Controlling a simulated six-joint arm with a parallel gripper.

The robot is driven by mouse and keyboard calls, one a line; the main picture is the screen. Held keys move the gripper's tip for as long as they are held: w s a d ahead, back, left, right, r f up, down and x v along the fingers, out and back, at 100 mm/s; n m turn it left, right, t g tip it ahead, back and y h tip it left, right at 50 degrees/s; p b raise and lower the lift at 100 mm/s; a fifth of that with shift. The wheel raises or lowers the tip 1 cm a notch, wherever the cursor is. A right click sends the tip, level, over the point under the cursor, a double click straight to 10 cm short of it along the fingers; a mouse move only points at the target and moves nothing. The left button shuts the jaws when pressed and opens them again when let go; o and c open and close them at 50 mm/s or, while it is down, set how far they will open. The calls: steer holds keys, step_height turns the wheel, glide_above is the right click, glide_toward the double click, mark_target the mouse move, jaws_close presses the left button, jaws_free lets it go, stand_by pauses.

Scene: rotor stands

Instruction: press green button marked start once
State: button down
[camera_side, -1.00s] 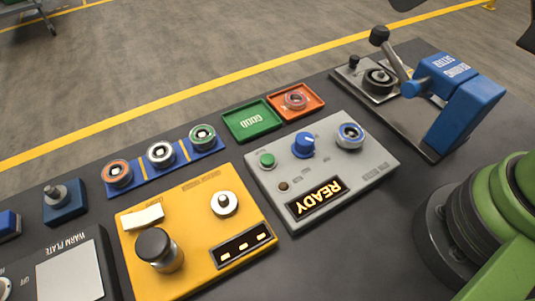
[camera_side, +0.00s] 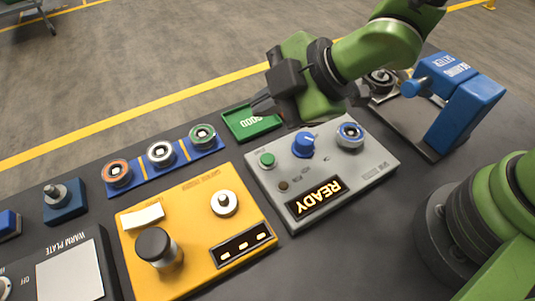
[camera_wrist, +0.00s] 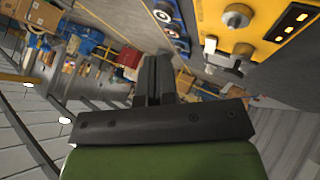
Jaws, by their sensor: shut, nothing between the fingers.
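The green button (camera_side: 267,160) sits near the left corner of the grey box (camera_side: 353,184), whose display reads READY. A blue knob (camera_side: 303,145) stands beside the button. In the side view my gripper (camera_side: 262,104) is shut and empty, held above the green GOOD tray (camera_side: 244,126), behind the grey box and apart from the button. Its closed fingers also show in the wrist view (camera_wrist: 156,72). The wrist view does not show the button.
The grey box also carries a round blue-ringed rotor stand (camera_side: 350,133). The yellow box (camera_side: 196,232) with a black knob stands to the left. A blue rack (camera_side: 163,165) holds rotors. The blue bearing setter (camera_side: 463,110) is at right. My arm hides the orange tray.

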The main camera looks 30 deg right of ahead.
mark_target(268, 161)
steer(key=shift+f, duration=4.4)
steer(key=shift+f, duration=0.1)
steer(key=shift+f, duration=0.3)
